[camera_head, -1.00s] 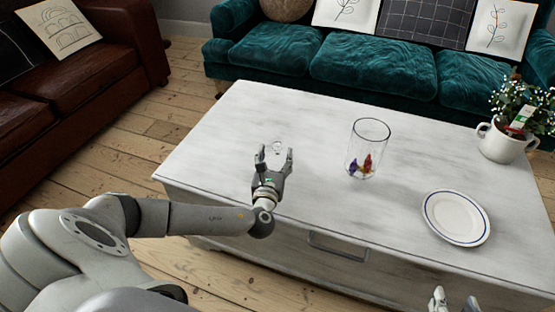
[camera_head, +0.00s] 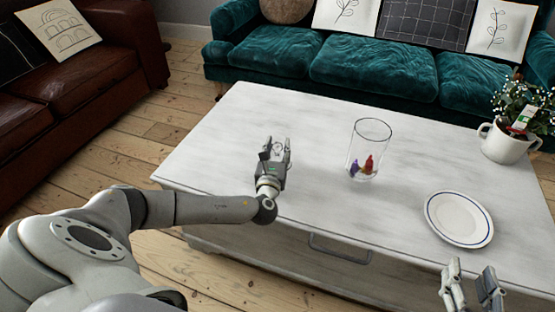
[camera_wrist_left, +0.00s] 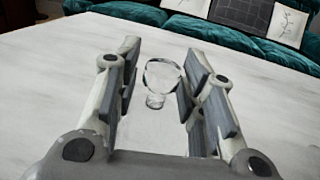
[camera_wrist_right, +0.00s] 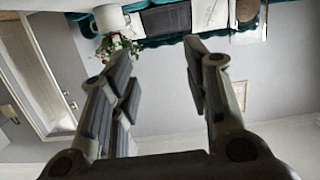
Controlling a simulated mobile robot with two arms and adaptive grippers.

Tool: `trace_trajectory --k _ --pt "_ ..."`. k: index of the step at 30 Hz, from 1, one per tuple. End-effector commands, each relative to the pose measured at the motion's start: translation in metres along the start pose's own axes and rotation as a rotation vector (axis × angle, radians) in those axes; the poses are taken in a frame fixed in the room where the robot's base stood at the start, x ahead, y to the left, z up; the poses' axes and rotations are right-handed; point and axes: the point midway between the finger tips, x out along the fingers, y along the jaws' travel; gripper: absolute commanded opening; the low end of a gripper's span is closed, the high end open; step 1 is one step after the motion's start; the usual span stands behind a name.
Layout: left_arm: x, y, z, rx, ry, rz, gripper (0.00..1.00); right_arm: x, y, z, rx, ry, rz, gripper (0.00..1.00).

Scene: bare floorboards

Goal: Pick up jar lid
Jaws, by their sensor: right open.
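The jar lid (camera_wrist_left: 162,76) is clear glass with a small round knob. In the left wrist view it lies on the white table ahead, between the lines of my left gripper's fingers, nearer the right finger. My left gripper (camera_wrist_left: 157,85) is open, low over the table. In the head view the gripper (camera_head: 274,150) partly surrounds the faint lid (camera_head: 278,150). The clear glass jar (camera_head: 369,145) stands upright to the right, with small red and purple pieces inside. My right gripper (camera_head: 473,275) is open and empty at the table's front right edge; its fingers also show in the right wrist view (camera_wrist_right: 160,75).
A white plate (camera_head: 459,219) with a blue ring lies at the table's right. A white pot with flowers (camera_head: 506,143) stands at the back right. The tabletop (camera_head: 235,112) around the lid is clear. Sofas stand behind and left.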

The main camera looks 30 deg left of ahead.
Motion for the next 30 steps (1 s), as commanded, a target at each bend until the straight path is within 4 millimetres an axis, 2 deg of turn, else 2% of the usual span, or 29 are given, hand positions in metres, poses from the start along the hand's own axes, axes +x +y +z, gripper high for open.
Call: trace_trajectory --k 1,7,23,30 --pt "0.000 0.000 0.000 0.000 0.000 0.000 0.26 0.000 0.000 0.000 0.000 0.000 0.000 0.44" --pt "-0.001 0.000 -0.002 0.001 0.003 0.000 0.00 0.000 0.000 0.000 0.000 -0.001 0.001 0.44" --pt "-0.002 0.000 -0.001 0.003 0.010 -0.001 0.00 -0.001 0.000 0.003 0.000 -0.022 0.001 0.44" --pt "-0.002 0.000 0.012 0.001 0.007 -0.001 0.00 -0.009 0.004 0.032 -0.001 -0.179 0.009 0.44"
